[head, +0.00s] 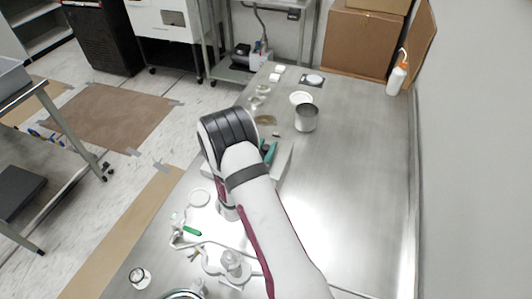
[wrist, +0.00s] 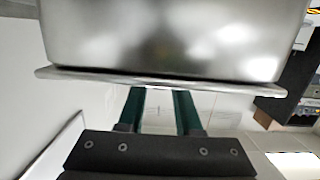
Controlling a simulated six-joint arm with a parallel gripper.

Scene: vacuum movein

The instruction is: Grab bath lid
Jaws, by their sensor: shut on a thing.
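The bath lid appears as a large shiny metal piece with a thin flat rim (wrist: 160,80) across the upper wrist view. In the head view a pale grey flat piece (head: 285,165), which looks like the same lid, shows partly behind my arm. My gripper's green fingers (wrist: 161,105) reach up to the rim and are shut on the lid. Their tips are hidden behind it. The green fingers also show in the head view (head: 268,150), beside the grey piece. I cannot tell from these views whether the lid rests on anything.
A metal cup (head: 306,117) and a white dish (head: 301,98) stand beyond my gripper. Glass dishes line the table's left edge. A wash bottle (head: 397,77) and cardboard boxes (head: 358,42) are at the back. The table's right side is clear.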

